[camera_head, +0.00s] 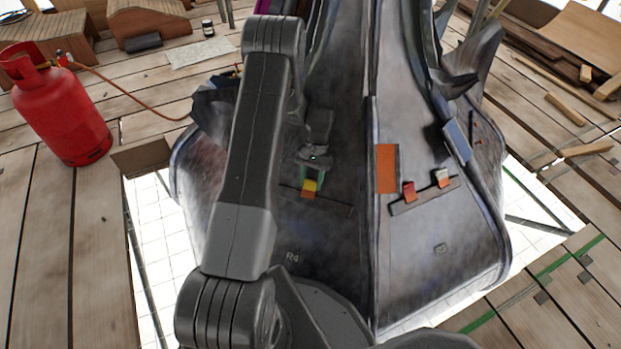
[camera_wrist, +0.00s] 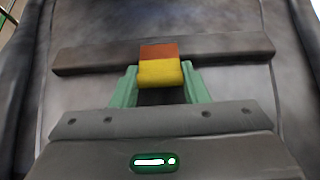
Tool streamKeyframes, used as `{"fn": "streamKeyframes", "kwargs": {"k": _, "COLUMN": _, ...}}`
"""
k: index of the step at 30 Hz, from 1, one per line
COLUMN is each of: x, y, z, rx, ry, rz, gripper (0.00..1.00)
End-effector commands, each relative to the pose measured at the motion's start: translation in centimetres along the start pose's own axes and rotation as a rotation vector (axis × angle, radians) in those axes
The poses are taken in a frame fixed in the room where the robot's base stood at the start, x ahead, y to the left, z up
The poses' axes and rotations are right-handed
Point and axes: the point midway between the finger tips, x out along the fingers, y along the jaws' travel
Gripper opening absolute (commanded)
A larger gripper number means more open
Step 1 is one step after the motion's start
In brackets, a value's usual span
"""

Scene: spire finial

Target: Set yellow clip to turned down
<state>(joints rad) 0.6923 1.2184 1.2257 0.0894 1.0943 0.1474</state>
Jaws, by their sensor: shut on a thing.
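The yellow clip (camera_head: 310,185) sits on the left dark metal panel of the spire, with an orange-brown part (camera_head: 308,195) just below it. In the wrist view the yellow clip (camera_wrist: 160,73) shows as a rounded yellow end joined to the orange-brown strip (camera_wrist: 159,51), which lies over a dark bar (camera_wrist: 225,48). My gripper (camera_head: 313,178) is at the clip. Its green fingers (camera_wrist: 158,85) stand on both sides of the yellow part and are shut on it. The clip's underside is hidden.
A red clip (camera_head: 409,190) and a whitish clip (camera_head: 442,178) sit on a bar on the right panel, near an orange patch (camera_head: 386,168). A red gas cylinder (camera_head: 58,105) with a hose stands at the left on wooden planks. Gaps open in the deck beside the spire.

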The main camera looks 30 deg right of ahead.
Motion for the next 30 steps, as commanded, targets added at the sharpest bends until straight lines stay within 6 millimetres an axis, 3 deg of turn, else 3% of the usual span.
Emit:
{"fn": "streamKeyframes", "kwargs": {"k": 11, "x": 0.1, "y": 0.0, "z": -0.1, "rx": -0.001, "ry": -0.016, "rz": 0.000, "gripper": 0.18}}
{"fn": "streamKeyframes", "kwargs": {"k": 12, "x": 0.1, "y": 0.0, "z": -0.1, "rx": -0.001, "ry": -0.016, "rz": 0.000, "gripper": 0.45}}
{"fn": "streamKeyframes", "kwargs": {"k": 15, "x": 0.0, "y": 0.0, "z": -0.1, "rx": -0.001, "ry": -0.016, "rz": 0.000, "gripper": 0.63}}
{"fn": "streamKeyframes", "kwargs": {"k": 25, "x": -0.3, "y": 0.0, "z": -0.1, "rx": 0.000, "ry": -0.015, "rz": 0.000, "gripper": 0.63}}
{"fn": "streamKeyframes", "kwargs": {"k": 30, "x": -2.7, "y": 0.0, "z": -0.1, "rx": 0.000, "ry": -0.012, "rz": -0.001, "gripper": 0.63}}
